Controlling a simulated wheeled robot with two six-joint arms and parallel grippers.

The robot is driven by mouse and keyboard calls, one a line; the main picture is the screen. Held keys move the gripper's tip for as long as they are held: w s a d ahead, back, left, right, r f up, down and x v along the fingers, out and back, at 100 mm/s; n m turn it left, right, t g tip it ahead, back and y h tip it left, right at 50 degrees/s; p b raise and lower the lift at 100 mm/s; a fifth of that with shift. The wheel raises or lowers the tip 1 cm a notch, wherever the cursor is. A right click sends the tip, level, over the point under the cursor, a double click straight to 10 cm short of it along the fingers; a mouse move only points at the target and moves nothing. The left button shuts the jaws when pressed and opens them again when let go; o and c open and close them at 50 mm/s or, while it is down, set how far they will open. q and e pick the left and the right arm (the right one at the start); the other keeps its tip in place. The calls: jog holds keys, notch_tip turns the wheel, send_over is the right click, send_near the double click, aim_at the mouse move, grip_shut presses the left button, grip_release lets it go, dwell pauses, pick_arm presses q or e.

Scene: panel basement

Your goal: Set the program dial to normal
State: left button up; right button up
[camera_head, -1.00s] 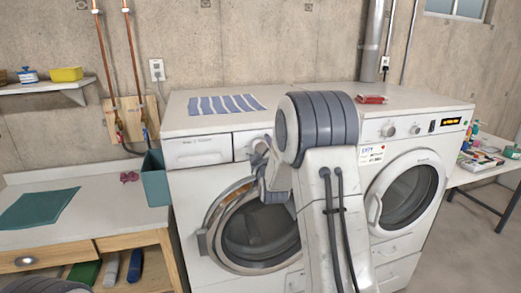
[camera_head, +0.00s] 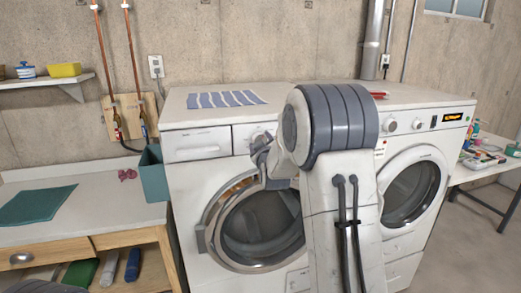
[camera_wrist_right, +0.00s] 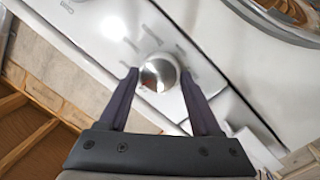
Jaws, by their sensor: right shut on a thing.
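The program dial (camera_wrist_right: 158,73) is a round silver knob on the white control panel (camera_wrist_right: 110,35) of the left washing machine (camera_head: 190,210). Marks surround it, but I cannot read them or tell which setting it points to. My right gripper (camera_wrist_right: 159,74) has its two dark fingers on either side of the dial and is shut on it. In the head view my right gripper (camera_head: 262,152) is at this panel, and my arm and gripper hide most of the dial and panel. My left gripper does not show.
A second white machine (camera_head: 405,245) with a lit display stands close on the right. A striped cloth (camera_head: 225,99) and a partly hidden red item (camera_head: 380,94) lie on top. A teal bin (camera_head: 154,175) and a wooden-framed table (camera_head: 90,225) are at the left.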

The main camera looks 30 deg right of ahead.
jog(key=shift+d+r+m+y+b, duration=0.1)
jog(key=shift+m+y+b, duration=0.3)
jog(key=shift+m+b, duration=1.5)
jog(key=shift+m, duration=0.4)
jog(key=o, duration=1.4)
jog(key=shift+s, duration=0.1)
jog(key=b+v, duration=0.3)
jog(key=v, duration=0.7)
jog(key=shift+s+r, duration=0.1)
jog(key=shift+r, duration=0.05)
